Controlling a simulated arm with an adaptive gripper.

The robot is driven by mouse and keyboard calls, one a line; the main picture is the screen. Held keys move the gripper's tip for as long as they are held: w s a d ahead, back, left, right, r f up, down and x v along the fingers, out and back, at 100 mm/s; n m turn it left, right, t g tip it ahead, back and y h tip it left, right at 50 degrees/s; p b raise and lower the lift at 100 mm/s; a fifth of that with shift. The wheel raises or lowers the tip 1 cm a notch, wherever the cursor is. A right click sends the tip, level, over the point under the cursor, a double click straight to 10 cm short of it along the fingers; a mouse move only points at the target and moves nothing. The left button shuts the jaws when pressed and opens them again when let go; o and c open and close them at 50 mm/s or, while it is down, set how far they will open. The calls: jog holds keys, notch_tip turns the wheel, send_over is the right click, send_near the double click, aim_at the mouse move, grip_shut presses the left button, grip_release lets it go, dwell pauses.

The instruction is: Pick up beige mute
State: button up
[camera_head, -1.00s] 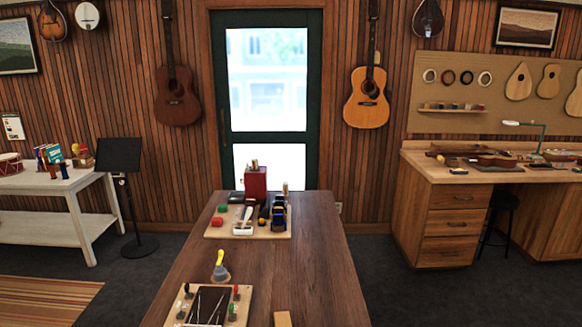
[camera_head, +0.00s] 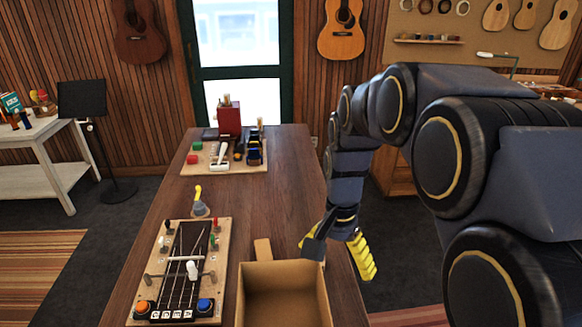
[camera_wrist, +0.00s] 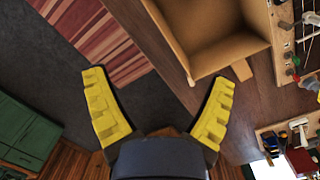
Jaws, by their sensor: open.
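I cannot pick out the beige mute with certainty. A small whitish piece (camera_head: 192,270) stands on the strings of the black fretboard fixture (camera_head: 180,255) on the near wooden board, and I cannot tell whether it is the mute. My gripper (camera_head: 335,260) hangs at the right edge of the table, just right of the open cardboard box. In the wrist view my gripper (camera_wrist: 158,80) shows its two yellow fingers spread wide with nothing between them. Dark floor and the table edge lie beyond the fingers.
The cardboard box (camera_head: 245,290) sits at the table's near right. A grey piece with a yellow handle (camera_head: 199,207) stands behind the near board. A far board (camera_head: 195,170) holds a red box (camera_head: 229,120) and tools.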

jog(key=w+d+f+m, duration=0.1)
jog(key=w+f+m, duration=0.3)
jog(key=w+f, duration=0.3)
jog(key=w+d+f+m, duration=0.1)
jog(key=w+f+m, duration=0.3)
jog(key=w+f, duration=0.3)
jog(key=w+d+f+m+t, duration=0.1)
jog(key=w+f+m, duration=0.2)
jog(key=w+f, duration=0.4)
jog(key=shift+w+d+m, duration=0.35)
jog(key=shift+w+m, duration=0.05)
jog(key=shift+w+f, duration=0.1)
jog(key=shift+f, duration=0.15)
notch_tip(320, 180, down, 7)
jog(key=shift+w+a+f, duration=0.1)
jog(key=shift+w+f, duration=0.05)
jog(key=shift+f, duration=0.05)
jog(key=c, duration=0.9)
